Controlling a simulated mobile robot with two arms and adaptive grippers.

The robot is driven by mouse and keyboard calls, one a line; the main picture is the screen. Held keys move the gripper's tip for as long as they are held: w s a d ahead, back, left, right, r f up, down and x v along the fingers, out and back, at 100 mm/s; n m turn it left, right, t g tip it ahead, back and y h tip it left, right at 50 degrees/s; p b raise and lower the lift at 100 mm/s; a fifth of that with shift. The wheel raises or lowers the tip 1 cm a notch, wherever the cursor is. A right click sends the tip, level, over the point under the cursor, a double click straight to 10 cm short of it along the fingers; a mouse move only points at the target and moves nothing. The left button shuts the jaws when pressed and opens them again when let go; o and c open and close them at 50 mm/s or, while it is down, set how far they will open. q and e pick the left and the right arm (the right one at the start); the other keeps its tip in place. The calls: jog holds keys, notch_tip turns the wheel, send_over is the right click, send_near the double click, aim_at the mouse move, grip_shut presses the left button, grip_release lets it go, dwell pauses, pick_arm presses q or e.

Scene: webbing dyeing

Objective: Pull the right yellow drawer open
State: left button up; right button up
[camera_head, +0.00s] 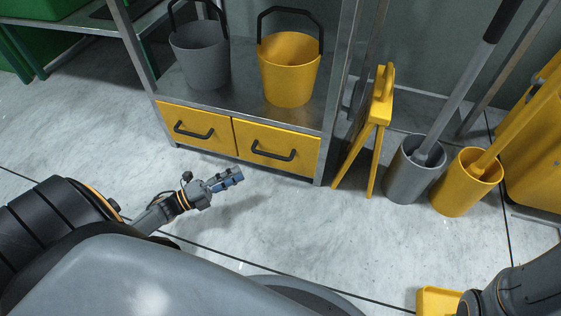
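The right yellow drawer (276,149) sits under the metal shelf and looks closed, its front level with the drawer beside it. Its black bar handle (273,152) runs across the front. The left yellow drawer (196,127) also looks closed and has the same kind of handle. My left gripper (232,178), with blue-grey fingers, is above the floor in front of the drawers, apart from both handles. Its fingers look close together, but I cannot tell whether they are open or shut. My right arm (520,290) enters at the lower right; its gripper is out of view.
A grey bucket (203,58) and a yellow bucket (290,72) stand on the shelf (240,95) above the drawers. A yellow folding sign (378,110), a grey holder (405,178) and a yellow holder (458,190) stand to the right. The floor before the drawers is clear.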

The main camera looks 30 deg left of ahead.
aim_at(275, 156)
pick_arm(q)
jog(key=b+x, duration=0.4)
jog(key=x, duration=0.9)
jog(key=shift+w+d, duration=0.2)
jog(key=shift+w, duration=0.1)
grip_shut()
